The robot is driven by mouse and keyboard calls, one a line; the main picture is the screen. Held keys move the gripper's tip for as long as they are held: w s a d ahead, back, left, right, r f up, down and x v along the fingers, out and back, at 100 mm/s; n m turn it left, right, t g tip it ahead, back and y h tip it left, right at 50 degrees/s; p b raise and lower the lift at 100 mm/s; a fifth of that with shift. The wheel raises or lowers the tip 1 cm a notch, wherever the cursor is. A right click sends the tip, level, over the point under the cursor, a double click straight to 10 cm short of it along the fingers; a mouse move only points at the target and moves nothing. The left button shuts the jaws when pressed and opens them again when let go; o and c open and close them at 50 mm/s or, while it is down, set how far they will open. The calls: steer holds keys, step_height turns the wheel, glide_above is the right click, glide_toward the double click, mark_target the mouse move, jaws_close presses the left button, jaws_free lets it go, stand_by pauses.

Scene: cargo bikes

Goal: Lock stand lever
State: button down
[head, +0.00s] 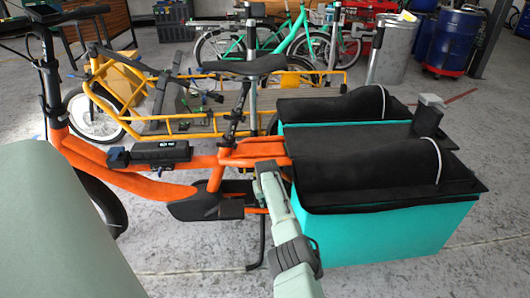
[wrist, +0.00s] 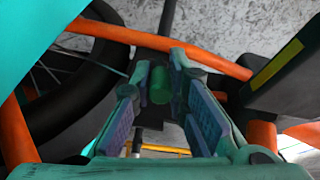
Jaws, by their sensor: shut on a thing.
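The orange cargo bike (head: 205,175) stands in the middle of the head view, with a dark stand leg (head: 262,245) reaching the floor below it. In the wrist view, a small green cylindrical grip, which looks like the stand lever (wrist: 160,84), sits between the fingertips of my gripper (wrist: 165,78). The fingers are shut on it, among the bike's orange frame tubes (wrist: 125,34). In the head view my arm reaches to the bike just behind the pedal area. The fingertips and the lever cannot be made out there.
A teal cargo box (head: 390,235) with black covers is close to the right of my arm. The rear wheel (wrist: 75,95) and an orange tube are close to the fingers. A yellow cargo bike (head: 180,125) stands behind. Concrete floor is clear at the front right.

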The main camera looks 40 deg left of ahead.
steer(key=shift+a, duration=0.1)
steer(key=c, duration=1.5)
jaws_free()
steer(key=shift+c, duration=0.2)
steer(key=v, duration=1.2)
